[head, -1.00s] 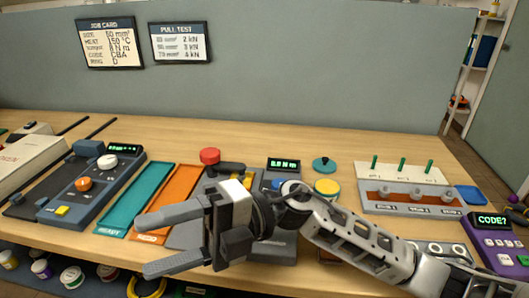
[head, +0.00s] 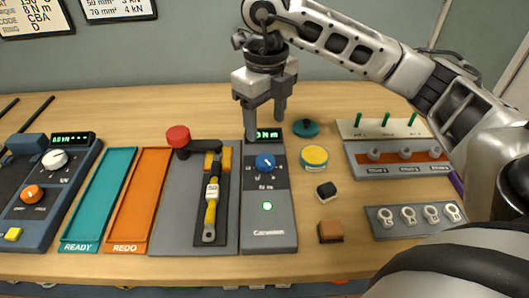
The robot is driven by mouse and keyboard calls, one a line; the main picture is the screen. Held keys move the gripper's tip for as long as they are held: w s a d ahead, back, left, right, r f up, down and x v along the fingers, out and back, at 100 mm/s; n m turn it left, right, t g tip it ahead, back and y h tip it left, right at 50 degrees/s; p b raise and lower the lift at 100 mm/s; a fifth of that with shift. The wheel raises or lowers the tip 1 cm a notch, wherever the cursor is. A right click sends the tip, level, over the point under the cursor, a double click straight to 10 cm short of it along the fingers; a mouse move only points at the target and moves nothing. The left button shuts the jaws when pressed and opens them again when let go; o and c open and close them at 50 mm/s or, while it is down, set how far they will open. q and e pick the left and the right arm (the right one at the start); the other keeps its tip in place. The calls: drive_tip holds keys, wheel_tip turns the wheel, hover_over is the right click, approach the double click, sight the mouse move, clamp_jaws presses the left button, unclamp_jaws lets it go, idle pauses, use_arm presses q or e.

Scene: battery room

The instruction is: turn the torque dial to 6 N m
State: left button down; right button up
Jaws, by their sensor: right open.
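The torque dial (head: 265,163) is a small blue knob with a white pointer on the dark upper panel of a grey tester (head: 269,222). Its markings are too small to read. The tester's green display (head: 268,134) ends in "N m"; its first digit is partly hidden by a finger of my right gripper. My right gripper (head: 264,120) points down above the tester's far end, beyond the dial. It is open, with nothing between its fingers, and apart from the dial. My left gripper is not in view.
Left of the tester, a grey fixture with a red knob (head: 178,136) holds a yellow-handled tool (head: 211,207). Orange (head: 140,200) and teal (head: 100,199) trays lie further left. A yellow-topped tin (head: 314,156), a teal lid (head: 305,128) and small blocks stand at right.

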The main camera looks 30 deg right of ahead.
sight(265, 159)
wheel_tip(265, 159, down, 10)
drive_tip(key=shift+r+p, duration=0.1)
drive_tip(key=shift+p, duration=0.3)
drive_tip(key=shift+c, duration=0.3)
drive_tip(key=c, duration=0.9)
